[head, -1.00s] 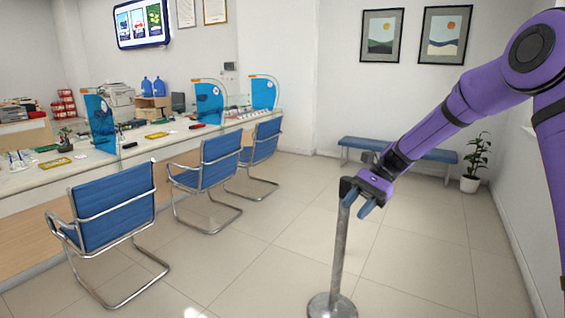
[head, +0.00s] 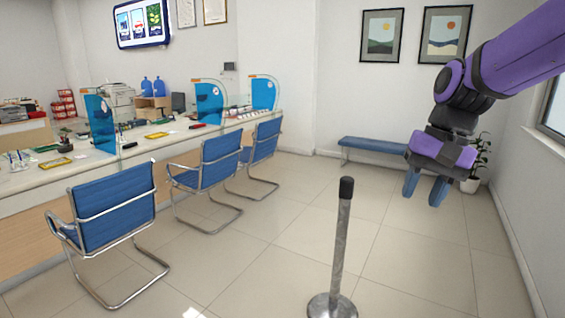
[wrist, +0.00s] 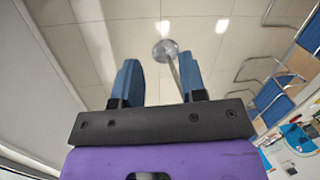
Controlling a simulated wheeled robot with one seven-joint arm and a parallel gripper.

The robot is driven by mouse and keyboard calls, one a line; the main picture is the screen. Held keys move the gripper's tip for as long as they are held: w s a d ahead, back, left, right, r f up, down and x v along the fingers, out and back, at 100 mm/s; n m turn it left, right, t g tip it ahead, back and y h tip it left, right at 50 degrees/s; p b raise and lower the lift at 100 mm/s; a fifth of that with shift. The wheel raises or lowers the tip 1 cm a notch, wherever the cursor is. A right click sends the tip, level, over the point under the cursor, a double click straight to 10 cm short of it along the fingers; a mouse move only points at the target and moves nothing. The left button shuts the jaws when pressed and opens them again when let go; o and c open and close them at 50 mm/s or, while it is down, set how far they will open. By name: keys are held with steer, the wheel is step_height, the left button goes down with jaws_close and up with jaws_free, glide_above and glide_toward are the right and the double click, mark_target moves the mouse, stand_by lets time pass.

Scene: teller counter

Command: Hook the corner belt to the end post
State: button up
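The post (head: 340,245) is a grey metal pole with a black cap on a round base, upright on the tiled floor in the head view. In the wrist view its round base (wrist: 165,50) shows beyond my fingers, with the pole running partly behind the right finger. I see no belt in either view, and nothing hangs from the post.
Blue chairs (head: 110,220) stand along the teller counter (head: 160,143) on the left. A blue bench (head: 370,145) and a potted plant (head: 471,185) are at the back. A wall with a window (head: 552,110) is close on the right. The floor around the post is clear.

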steer(key=s+d+r+n+t+h, duration=0.1)
steer(key=s+d+t, duration=0.1)
steer(key=s, duration=0.5)
steer(key=s+d+r+n+t+h, duration=0.1)
steer(key=s+d+n+t, duration=0.1)
steer(key=s, duration=0.5)
steer(key=shift+s+d+r+t+h, duration=0.15)
steer(key=shift+s+d+t+h, duration=0.15)
steer(key=shift+d+t, duration=0.45)
steer(key=shift+s+d+n, duration=0.2)
steer(key=shift+d+n, duration=0.05)
steer(key=shift+n, duration=0.05)
steer(key=shift+c, duration=0.6)
steer(key=shift+s, duration=0.1)
jaws_close()
